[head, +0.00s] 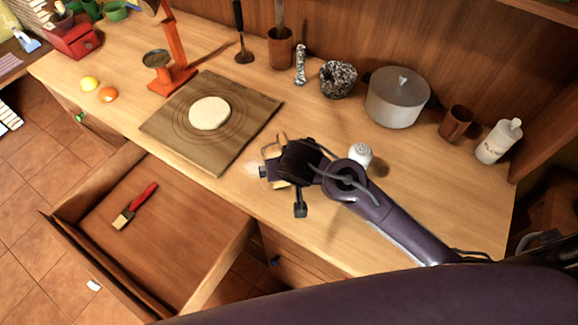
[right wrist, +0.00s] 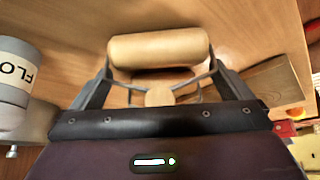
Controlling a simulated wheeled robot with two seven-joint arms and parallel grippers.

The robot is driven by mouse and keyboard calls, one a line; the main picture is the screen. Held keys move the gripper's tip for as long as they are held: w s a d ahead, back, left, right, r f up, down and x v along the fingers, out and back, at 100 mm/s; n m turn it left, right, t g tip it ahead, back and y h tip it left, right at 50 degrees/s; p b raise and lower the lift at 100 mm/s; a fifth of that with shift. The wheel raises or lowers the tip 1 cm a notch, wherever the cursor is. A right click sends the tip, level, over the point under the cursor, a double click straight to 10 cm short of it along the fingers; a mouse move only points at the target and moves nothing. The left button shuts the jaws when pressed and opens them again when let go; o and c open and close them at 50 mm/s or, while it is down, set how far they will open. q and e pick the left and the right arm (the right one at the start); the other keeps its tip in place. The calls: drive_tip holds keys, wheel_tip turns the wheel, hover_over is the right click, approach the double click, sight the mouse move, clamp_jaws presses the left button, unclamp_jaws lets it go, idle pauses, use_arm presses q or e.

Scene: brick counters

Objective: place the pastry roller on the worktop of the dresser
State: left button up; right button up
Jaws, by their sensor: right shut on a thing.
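The pastry roller shows in the right wrist view as a pale wooden cylinder (right wrist: 158,48) on a metal frame, with a round wooden handle end (right wrist: 160,96) between the fingers. My right gripper (right wrist: 160,88) is shut on it at the handle. In the head view my right gripper (head: 272,172) is over the dresser's worktop (head: 330,215), just right of the pastry board, and mostly hides the roller. I cannot tell whether the roller touches the worktop. My left gripper is not in view.
The pastry board (head: 160,128) bears a round of dough (head: 209,113). A white shaker (head: 361,154) stands close to my right wrist. The open drawer (head: 170,225) holds a red-handled brush (head: 135,205).

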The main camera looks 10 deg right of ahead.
drive_tip(key=shift+s+f, duration=0.25)
drive_tip(key=shift+f, duration=0.3)
drive_tip(key=shift+c, duration=0.4)
drive_tip(key=o, duration=0.8)
drive_tip(key=shift+f, duration=0.15)
drive_tip(key=shift+c, duration=0.2)
drive_tip(key=shift+w, duration=0.25)
drive_tip(key=w+v, duration=0.1)
drive_tip(key=v, duration=1.2)
drive_tip(key=shift+s+r, duration=0.2)
drive_tip(key=shift+r, duration=0.3)
